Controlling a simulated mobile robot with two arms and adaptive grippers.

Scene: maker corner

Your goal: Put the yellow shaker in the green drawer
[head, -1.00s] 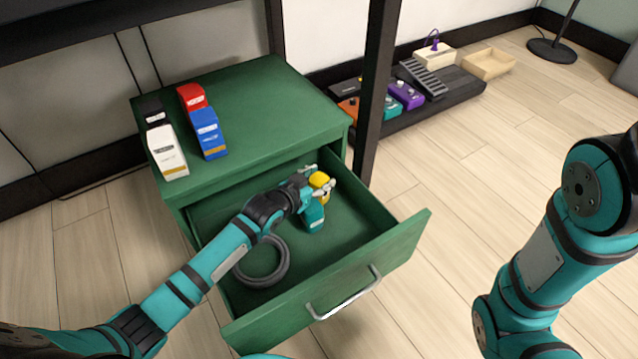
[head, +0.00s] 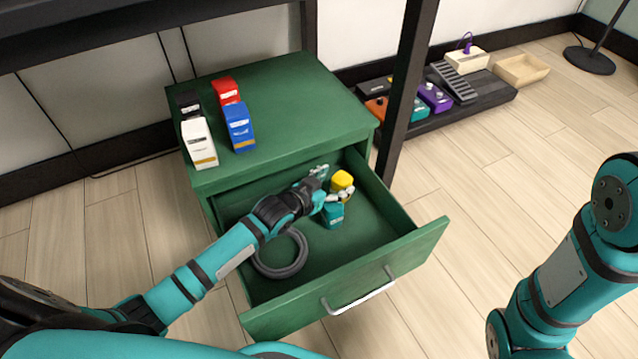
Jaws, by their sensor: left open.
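The green drawer (head: 397,252) is pulled out of the green cabinet (head: 290,112). The yellow shaker (head: 342,182) is inside it, towards the back right. My left gripper (head: 332,185) reaches into the drawer and is open, with its fingers close beside the yellow shaker; I cannot tell whether they touch it. A teal item (head: 333,214) stands in the drawer just in front of the shaker, and a grey coiled hose (head: 283,268) lies to its left. My right gripper is out of view; only my right arm shows at the right.
Black, white (head: 198,143), red (head: 226,91) and blue (head: 239,127) boxes stand on the cabinet top. A black post (head: 404,95) rises beside the cabinet's right side. A pedalboard (head: 470,100) and a wooden tray (head: 522,70) lie behind on the floor. Floor right of the drawer is clear.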

